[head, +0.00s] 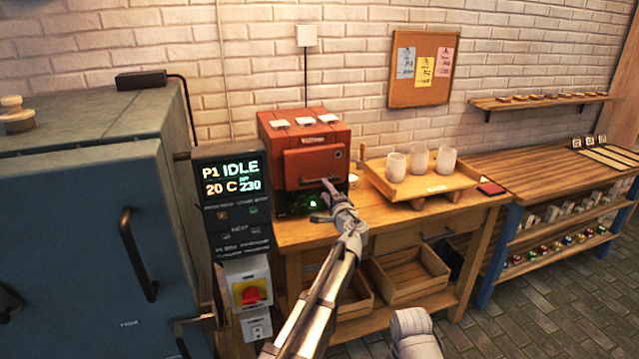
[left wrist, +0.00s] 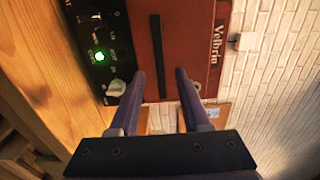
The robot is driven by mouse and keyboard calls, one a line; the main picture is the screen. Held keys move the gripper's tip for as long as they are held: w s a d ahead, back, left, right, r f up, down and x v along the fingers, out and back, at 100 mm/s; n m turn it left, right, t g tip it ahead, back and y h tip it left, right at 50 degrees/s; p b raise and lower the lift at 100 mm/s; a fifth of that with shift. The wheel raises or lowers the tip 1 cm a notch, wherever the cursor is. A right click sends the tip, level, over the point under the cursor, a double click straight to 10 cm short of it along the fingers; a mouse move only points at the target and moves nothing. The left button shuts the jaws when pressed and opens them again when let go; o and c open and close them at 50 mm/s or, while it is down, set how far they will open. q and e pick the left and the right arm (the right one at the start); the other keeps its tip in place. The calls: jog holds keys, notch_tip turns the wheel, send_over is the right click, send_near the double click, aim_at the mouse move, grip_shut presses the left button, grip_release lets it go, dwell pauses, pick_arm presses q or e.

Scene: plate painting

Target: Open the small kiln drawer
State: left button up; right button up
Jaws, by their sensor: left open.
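The small red kiln (head: 270,150) stands on the wooden workbench. Its front panel (head: 312,163) looks closed, with no clear gap around it. In the left wrist view the red front (left wrist: 190,40) appears turned sideways, with a long dark bar handle (left wrist: 156,50). My left gripper (head: 330,189) is in front of the kiln's lower front and partly hides it. In the left wrist view my left gripper (left wrist: 160,71) is open, and its two fingers lie on either side of the bar's near end in the picture. Contact cannot be told. My right gripper is not in view.
A black control strip with a green light (left wrist: 99,57) lies below the panel. A wooden tray (head: 437,187) with white cups stands right of the kiln. A large blue kiln (head: 80,230) and its IDLE display (head: 231,180) stand left.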

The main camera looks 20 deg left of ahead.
aim_at(320, 180)
pick_arm(q)
jog(key=x, duration=0.7)
grip_shut()
dwell(1.3)
